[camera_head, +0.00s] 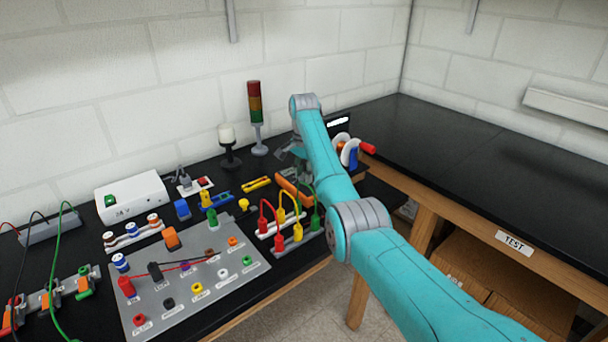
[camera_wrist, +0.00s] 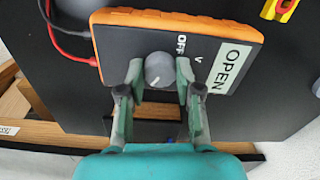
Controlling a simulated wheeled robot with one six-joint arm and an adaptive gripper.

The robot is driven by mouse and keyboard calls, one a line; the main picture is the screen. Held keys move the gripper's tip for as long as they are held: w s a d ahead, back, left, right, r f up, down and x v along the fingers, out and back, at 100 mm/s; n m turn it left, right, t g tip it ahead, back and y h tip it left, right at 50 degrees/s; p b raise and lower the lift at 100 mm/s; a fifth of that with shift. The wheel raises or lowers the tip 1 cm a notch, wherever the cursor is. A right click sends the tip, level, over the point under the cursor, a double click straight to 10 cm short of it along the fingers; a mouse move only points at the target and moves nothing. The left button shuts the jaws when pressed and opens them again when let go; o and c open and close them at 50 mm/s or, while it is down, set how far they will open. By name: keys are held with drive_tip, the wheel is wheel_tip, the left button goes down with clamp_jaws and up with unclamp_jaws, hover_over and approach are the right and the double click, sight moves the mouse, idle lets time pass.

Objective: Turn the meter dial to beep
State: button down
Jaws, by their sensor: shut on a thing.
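The meter (camera_wrist: 120,42) has a dark face and an orange rim. It lies on the black bench and fills the upper middle of the wrist view. Its grey round dial (camera_wrist: 159,69) sits between the two fingertips of my gripper (camera_wrist: 159,78), which is shut on it. A pale mark on the dial points toward the lower left of the picture. The printed labels OFF and V are right of the dial; other markings are hidden. A white OPEN label is at the right. In the head view the meter's orange edge (camera_head: 292,192) shows beside my arm, which hides the dial.
A rack of red, yellow and green leads (camera_head: 287,237) stands just in front of the meter. A signal tower (camera_head: 255,110) stands behind. A panel of sockets (camera_head: 185,285) lies to the left. The right bench (camera_head: 480,155) is clear.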

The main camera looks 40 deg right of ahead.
sight(304, 176)
drive_tip(key=c, duration=0.8)
unclamp_jaws()
drive_tip(key=shift+o, duration=0.2)
drive_tip(key=shift+r, duration=3.75)
